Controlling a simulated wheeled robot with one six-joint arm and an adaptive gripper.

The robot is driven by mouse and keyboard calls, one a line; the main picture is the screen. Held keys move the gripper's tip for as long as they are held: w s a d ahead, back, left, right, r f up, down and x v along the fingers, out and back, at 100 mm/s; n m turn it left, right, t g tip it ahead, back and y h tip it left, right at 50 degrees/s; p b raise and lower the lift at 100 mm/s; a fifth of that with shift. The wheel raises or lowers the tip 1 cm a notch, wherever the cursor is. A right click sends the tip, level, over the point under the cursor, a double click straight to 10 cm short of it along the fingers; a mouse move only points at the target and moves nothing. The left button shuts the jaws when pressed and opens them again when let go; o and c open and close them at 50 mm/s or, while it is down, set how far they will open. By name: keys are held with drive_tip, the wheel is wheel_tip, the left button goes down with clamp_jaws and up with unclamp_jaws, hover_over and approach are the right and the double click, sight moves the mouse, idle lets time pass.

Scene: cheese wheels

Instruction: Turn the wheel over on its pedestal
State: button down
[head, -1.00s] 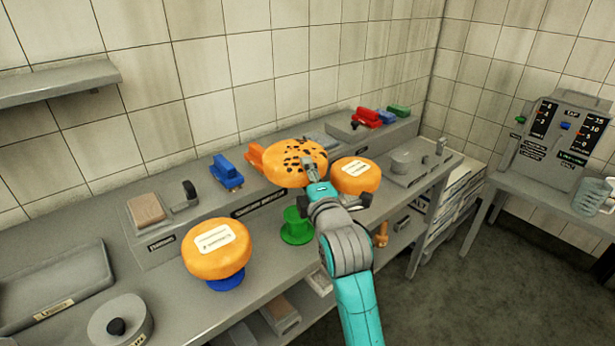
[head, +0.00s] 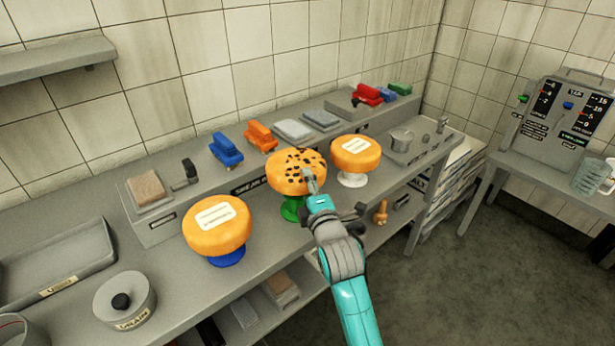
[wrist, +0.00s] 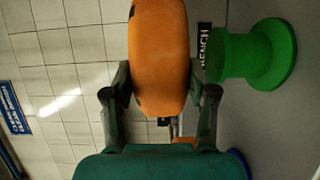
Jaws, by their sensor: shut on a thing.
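The spotted orange cheese wheel (head: 284,177) lies about level over the green pedestal (head: 289,209), its dark-spotted face up. My gripper (head: 311,182) is shut on this wheel from the front side. In the wrist view the wheel (wrist: 158,60) sits between the two fingers (wrist: 160,95). There the green pedestal (wrist: 262,53) shows to the right of the wheel, with a narrow gap between them. In the head view the wheel hides the pedestal's top.
A labelled orange wheel (head: 217,222) stands on a blue pedestal (head: 228,258) at left. Another (head: 355,150) stands on a white pedestal (head: 352,179) close at right.

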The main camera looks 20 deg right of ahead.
drive_tip(key=shift+f, duration=1.75)
drive_tip(key=shift+f, duration=0.3)
